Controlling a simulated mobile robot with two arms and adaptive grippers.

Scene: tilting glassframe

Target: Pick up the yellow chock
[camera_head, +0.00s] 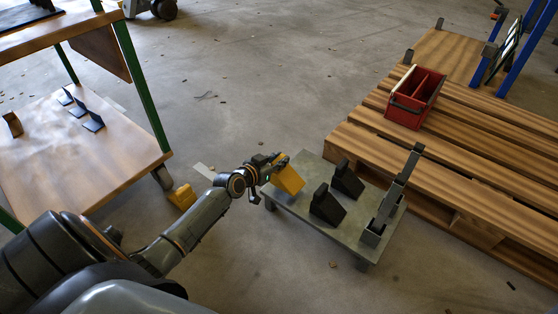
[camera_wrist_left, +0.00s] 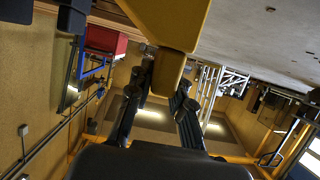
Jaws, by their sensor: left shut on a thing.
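A yellow chock (camera_head: 290,181) is held in my left gripper (camera_head: 274,165) at the left edge of the low grey cart (camera_head: 314,163). The jaws are shut on its upper part. In the left wrist view the yellow chock (camera_wrist_left: 174,28) fills the top middle, between the two dark fingers of the left gripper (camera_wrist_left: 164,84). I cannot tell whether its underside touches the cart. A second yellow chock (camera_head: 182,196) lies on the floor near the workbench wheel. My right gripper is not in view.
Two black chocks, one nearer (camera_head: 327,206) and one farther (camera_head: 347,180), sit on the cart beside a grey upright bracket (camera_head: 396,195). A wooden pallet (camera_head: 470,169) with a red box (camera_head: 414,97) stands to the right. A wooden bench (camera_head: 70,155) stands left. The floor beyond is mostly open.

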